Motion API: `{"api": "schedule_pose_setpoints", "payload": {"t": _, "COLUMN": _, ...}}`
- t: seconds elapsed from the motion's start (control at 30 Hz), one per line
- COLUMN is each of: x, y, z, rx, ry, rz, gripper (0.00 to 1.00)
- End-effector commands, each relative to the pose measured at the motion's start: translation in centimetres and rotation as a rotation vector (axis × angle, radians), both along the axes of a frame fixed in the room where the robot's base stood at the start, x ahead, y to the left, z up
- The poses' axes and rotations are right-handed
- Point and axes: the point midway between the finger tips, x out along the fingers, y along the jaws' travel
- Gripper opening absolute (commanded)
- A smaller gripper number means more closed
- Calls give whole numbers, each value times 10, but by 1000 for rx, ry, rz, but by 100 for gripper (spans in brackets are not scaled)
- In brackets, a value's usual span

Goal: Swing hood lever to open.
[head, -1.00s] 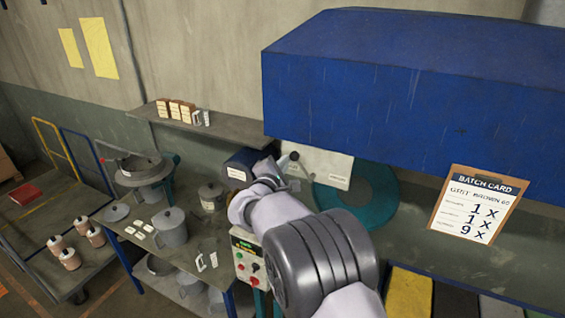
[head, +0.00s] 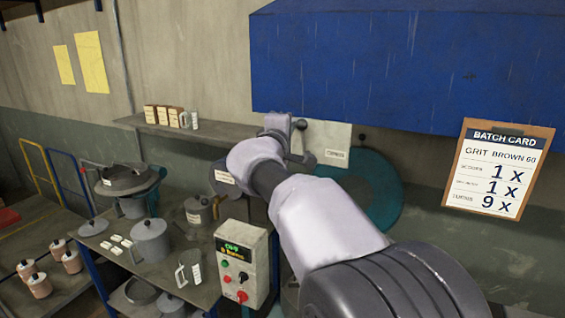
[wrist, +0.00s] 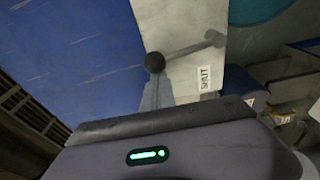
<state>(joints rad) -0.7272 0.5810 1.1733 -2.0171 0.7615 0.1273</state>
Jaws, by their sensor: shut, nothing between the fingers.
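The blue hood (head: 420,70) spans the upper right of the head view and the left of the wrist view (wrist: 80,55). Its lever, a thin grey rod with a dark ball knob (wrist: 154,62), lies across a pale plate (wrist: 180,22) in the wrist view. A label reading SHUT (wrist: 205,80) is on that plate, below the rod. In the head view the knob (head: 301,124) shows beside my gripper (head: 280,124). My gripper is shut and empty, its fingertips (wrist: 155,82) right at the knob; I cannot tell whether they touch.
A batch card (head: 498,170) hangs at right. A teal ring (head: 372,190) stands behind my arm. A control box (head: 242,265) and a table with cans (head: 150,238) are at lower left. A shelf (head: 215,133) with small boxes runs along the wall.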

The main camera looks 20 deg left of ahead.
Motion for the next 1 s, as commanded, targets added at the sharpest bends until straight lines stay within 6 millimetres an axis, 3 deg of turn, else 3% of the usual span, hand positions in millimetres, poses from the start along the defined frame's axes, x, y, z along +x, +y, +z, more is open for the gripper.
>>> {"api": "schedule_pose_setpoints", "payload": {"t": 0.03, "x": 0, "y": -5, "z": -11, "rx": 45, "ry": -7, "rz": -1, "gripper": 0}}
{"api": "schedule_pose_setpoints", "payload": {"t": 0.6, "x": -4, "y": -51, "z": -2, "rx": 560, "ry": -46, "rz": 0, "gripper": 0}}
{"api": "schedule_pose_setpoints", "payload": {"t": 1.0, "x": -5, "y": -70, "z": -3, "rx": 779, "ry": -61, "rz": 0, "gripper": 0}}
